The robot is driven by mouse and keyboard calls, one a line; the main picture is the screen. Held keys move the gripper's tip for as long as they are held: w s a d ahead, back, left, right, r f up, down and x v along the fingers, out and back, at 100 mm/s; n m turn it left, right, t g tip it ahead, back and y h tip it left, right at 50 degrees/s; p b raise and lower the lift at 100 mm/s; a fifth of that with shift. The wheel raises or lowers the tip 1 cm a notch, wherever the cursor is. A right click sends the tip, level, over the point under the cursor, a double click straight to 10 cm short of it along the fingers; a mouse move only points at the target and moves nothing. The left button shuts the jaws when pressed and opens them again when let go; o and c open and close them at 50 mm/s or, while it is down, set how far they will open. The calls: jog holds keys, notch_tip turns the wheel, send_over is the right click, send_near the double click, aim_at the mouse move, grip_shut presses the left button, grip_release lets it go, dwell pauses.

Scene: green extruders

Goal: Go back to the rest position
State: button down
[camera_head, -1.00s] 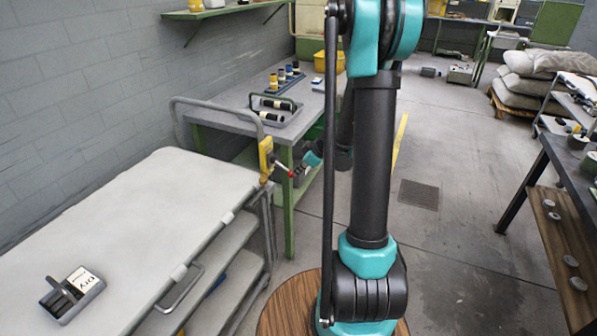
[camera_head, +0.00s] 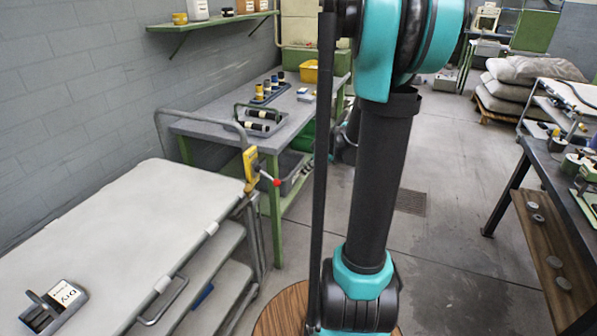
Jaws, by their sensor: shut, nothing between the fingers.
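My arm (camera_head: 385,180) stands upright in the middle of the view, with teal joints and a dark link. A dark part of it shows behind this link, beside the green-legged workbench. My gripper itself does not show; it is hidden behind the arm or out of view, so I cannot see its fingers.
A white-topped cart (camera_head: 120,235) at left carries a small grey tray (camera_head: 70,300) labelled DRY. A green-legged workbench (camera_head: 205,128) behind it holds a carrier with dark cylinders (camera_head: 262,120) and a row of bottles. A dark table (camera_head: 560,165) stands at right. Floor (camera_head: 450,210) between is clear.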

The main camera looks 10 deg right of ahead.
dwell(0.3)
jog(key=s+a+f+m+h, duration=0.1)
jog(key=s+f+m+h, duration=0.1)
jog(key=s+m, duration=0.4)
jog(key=s+a+f+m+g+h, duration=0.1)
jog(key=s+m, duration=0.4)
jog(key=s, duration=1)
notch_tip(320, 180, down, 2)
jog(key=shift+s+a+f+m+h, duration=0.25)
jog(key=shift+a+m+h, duration=0.15)
jog(key=shift+a+h, duration=0.4)
jog(key=shift+d, duration=0.1)
